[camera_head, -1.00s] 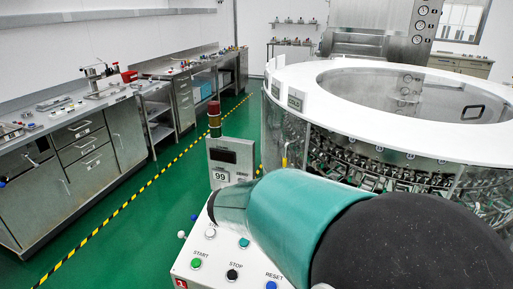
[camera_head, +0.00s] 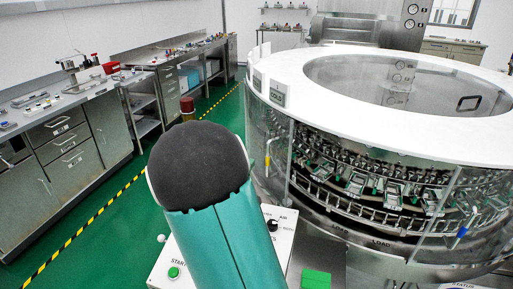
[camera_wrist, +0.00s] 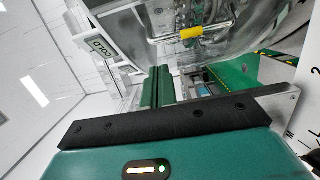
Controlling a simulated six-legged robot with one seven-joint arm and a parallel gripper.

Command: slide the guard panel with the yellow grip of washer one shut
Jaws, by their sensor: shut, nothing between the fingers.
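The yellow grip (camera_head: 268,163) is an upright bar on the clear curved guard panel (camera_head: 258,135) at the left of the washer's front in the head view. To its right the front stands open onto the carousel. In the wrist view the yellow grip (camera_wrist: 191,33) shows at top centre, on a metal handle before the clear panel (camera_wrist: 225,50). My gripper (camera_wrist: 161,72) shows its green fingers together and empty, below and left of the grip in the picture, apart from it. In the head view my arm hides the gripper.
The white-topped washer (camera_head: 420,140) fills the right side. A blue grip (camera_head: 461,232) sits on another clear panel at right. A control box (camera_head: 170,268) with buttons stands in front, partly behind my arm. Steel benches (camera_head: 70,150) line the left; green floor lies between.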

